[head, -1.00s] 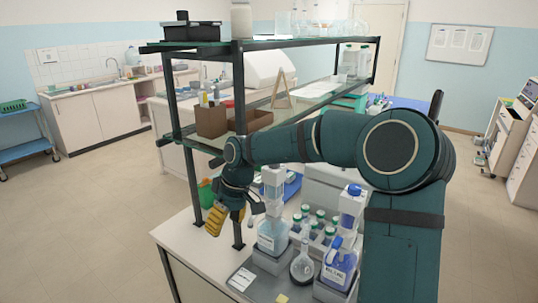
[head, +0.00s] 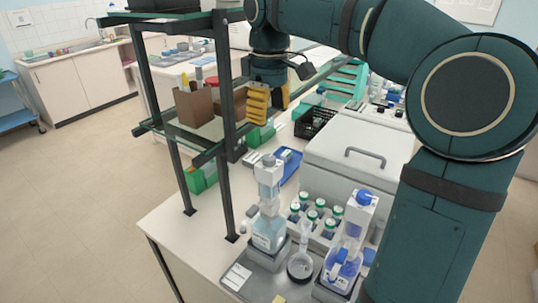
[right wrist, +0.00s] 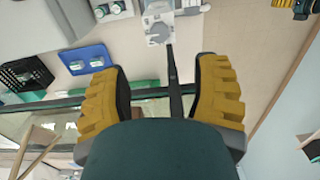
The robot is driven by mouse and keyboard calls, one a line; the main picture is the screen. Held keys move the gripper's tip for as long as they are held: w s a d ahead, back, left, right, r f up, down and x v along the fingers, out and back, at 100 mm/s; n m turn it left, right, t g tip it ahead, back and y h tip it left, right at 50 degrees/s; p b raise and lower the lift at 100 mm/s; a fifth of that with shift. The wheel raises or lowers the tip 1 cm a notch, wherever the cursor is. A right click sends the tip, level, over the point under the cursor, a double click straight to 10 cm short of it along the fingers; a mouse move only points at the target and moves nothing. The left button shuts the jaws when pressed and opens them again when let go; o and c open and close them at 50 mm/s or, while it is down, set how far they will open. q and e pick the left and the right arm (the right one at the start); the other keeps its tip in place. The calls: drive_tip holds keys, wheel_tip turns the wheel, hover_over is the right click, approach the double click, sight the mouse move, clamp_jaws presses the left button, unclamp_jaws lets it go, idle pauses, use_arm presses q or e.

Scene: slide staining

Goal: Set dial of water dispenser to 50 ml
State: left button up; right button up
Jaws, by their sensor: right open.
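Two dispenser bottles stand at the front of the bench. The left dispenser (head: 268,228) holds pale blue liquid and has a white pump head (head: 268,172). The right dispenser (head: 343,262) holds deeper blue liquid and has a blue cap. Their labels are too small to read, and I cannot make out a dial setting in the head view. My right gripper (head: 270,102) is open and empty, above and behind the left dispenser, near the shelf post. In the right wrist view, a white-and-grey dispenser-like part (right wrist: 158,25) shows ahead, beyond the yellow fingers. My left gripper is out of view.
A dark shelf post (head: 226,130) stands close to my right gripper. A blue tray (head: 288,165) and a lidded white box (head: 355,160) lie farther back.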

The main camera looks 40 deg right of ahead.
sight(269, 157)
wheel_tip(269, 157, down, 12)
drive_tip(key=shift+r+b, duration=0.15)
drive_tip(key=shift+b, duration=0.6)
drive_tip(key=shift+c, duration=0.4)
clamp_jaws()
